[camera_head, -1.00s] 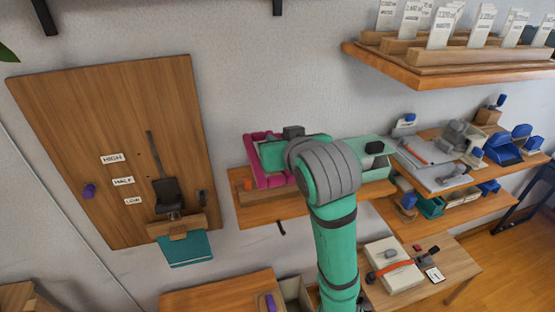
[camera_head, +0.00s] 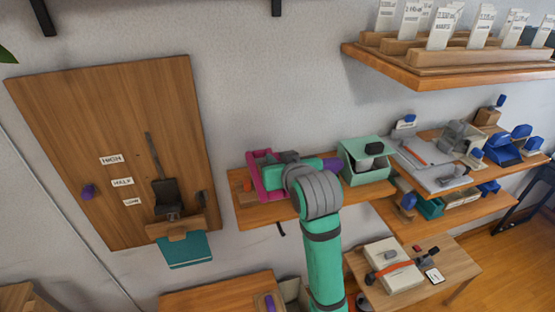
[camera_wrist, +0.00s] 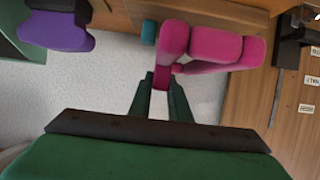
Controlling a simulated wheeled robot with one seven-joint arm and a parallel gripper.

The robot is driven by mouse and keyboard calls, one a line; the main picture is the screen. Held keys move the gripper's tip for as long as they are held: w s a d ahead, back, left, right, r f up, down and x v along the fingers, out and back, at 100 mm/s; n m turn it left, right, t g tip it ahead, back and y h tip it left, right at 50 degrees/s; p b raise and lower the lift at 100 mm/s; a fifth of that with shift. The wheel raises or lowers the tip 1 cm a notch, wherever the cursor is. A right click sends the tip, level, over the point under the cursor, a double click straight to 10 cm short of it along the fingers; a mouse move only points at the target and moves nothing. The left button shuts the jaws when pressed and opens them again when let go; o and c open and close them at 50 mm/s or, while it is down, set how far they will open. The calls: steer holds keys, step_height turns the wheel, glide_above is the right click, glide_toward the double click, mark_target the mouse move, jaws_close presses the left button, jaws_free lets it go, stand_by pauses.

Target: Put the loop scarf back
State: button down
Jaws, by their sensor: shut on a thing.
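The loop scarf is a magenta, thick-sided loop (camera_head: 262,184) over the left part of the wooden wall shelf in the head view. It fills the upper middle of the wrist view (camera_wrist: 205,45). My gripper (camera_wrist: 160,84) is shut on one thin side of the loop, between its two dark green fingers. In the head view my gripper and wrist hide part of the scarf. I cannot tell whether the scarf touches the shelf.
A purple item (camera_head: 331,164) and a pale green open box (camera_head: 362,172) are to the right on the same shelf (camera_head: 262,214). A small orange-red block (camera_head: 247,186) is near its left end. A wooden panel (camera_head: 95,110) with a dark lever hangs at left.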

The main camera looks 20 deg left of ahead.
steer(key=shift+f, duration=0.15)
steer(key=shift+f, duration=0.3)
steer(key=shift+f, duration=0.15)
steer(key=c, duration=1.6)
jaws_free()
steer(key=shift+c, duration=0.2)
steer(key=shift+r, duration=0.45)
steer(key=v, duration=1.2)
steer(key=shift+r, duration=0.15)
